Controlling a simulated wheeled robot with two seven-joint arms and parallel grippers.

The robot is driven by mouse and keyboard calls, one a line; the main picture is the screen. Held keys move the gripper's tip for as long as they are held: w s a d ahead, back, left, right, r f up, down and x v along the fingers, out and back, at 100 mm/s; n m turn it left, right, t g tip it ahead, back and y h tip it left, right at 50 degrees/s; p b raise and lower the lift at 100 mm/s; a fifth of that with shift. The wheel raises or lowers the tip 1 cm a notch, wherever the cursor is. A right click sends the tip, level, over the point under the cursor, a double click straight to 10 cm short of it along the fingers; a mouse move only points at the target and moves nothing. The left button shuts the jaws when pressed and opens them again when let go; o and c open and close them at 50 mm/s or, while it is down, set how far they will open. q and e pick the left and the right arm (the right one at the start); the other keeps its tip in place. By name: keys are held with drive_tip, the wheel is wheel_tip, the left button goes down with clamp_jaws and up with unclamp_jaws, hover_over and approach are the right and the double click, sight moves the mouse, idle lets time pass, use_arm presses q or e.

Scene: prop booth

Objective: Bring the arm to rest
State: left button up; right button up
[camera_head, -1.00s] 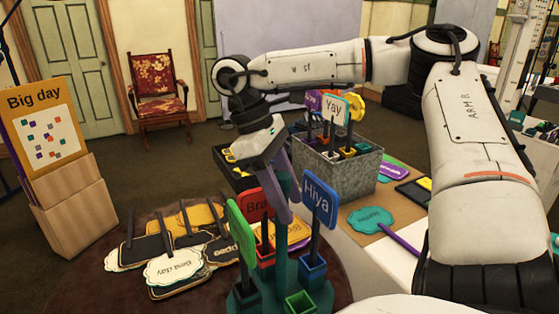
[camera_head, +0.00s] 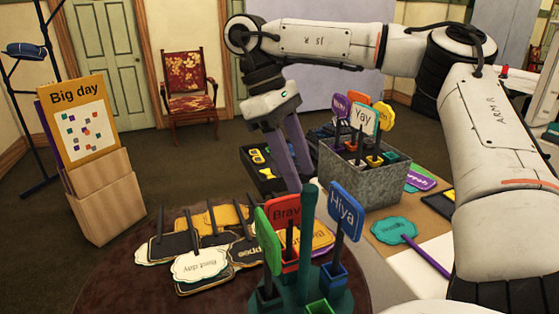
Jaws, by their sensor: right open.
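My right arm reaches in from the right and bends over the table area. My right gripper (camera_head: 303,183) hangs from it with its two purple-grey fingers pointing down, open and with nothing between them. It is above and behind the green stand (camera_head: 307,240), apart from the signs, and left of the metal planter box (camera_head: 376,181). The stand holds a blue "Hiya" sign (camera_head: 346,210), a red "Brav..." sign (camera_head: 287,212) and a green sign (camera_head: 264,240). My left gripper is not in view.
A round brown table (camera_head: 115,290) carries several prop signs, including a white "Best day" one (camera_head: 200,264). The planter holds several signs, one reading "Yay" (camera_head: 364,117). A teal sign (camera_head: 393,230) lies at the right. A "Big day" board (camera_head: 80,122) and red chair (camera_head: 188,87) stand beyond.

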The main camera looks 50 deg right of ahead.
sight(314, 206)
idle(0.3)
drive_tip(key=shift+s+f+b, duration=0.1)
drive_tip(key=shift+f+b, duration=0.2)
drive_tip(key=shift+b, duration=0.05)
drive_tip(key=shift+b+x, duration=1.05)
drive_tip(key=shift+x, duration=0.1)
drive_tip(key=x, duration=0.6)
drive_tip(key=shift+s+f, duration=0.1)
drive_tip(key=shift+s+d+f, duration=0.1)
drive_tip(key=shift+s+f, duration=0.1)
drive_tip(key=shift+f, duration=0.35)
